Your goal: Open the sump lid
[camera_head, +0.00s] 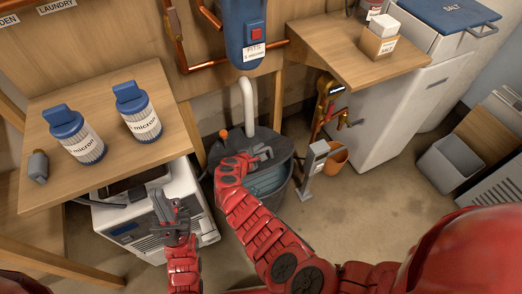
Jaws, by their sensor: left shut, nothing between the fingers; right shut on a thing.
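The sump (284,193) is a dark grey tub on the floor in the middle of the view, with bluish water showing inside its front part. Its dark grey lid (228,143) is at the back of the tub, and water shows below its front edge. My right gripper (262,154) is at the lid, shut on what looks like the lid's handle or edge; the fingers hide the exact grip. My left gripper (168,203) is shut and empty, to the left of the sump and in front of the white appliance.
A wooden bench (100,182) at left holds two blue-capped filter cartridges (137,112). A white appliance (205,222) stands below it. A white pipe (247,100) runs down to the sump. A grey post (313,165) and orange bucket (338,157) stand close at right.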

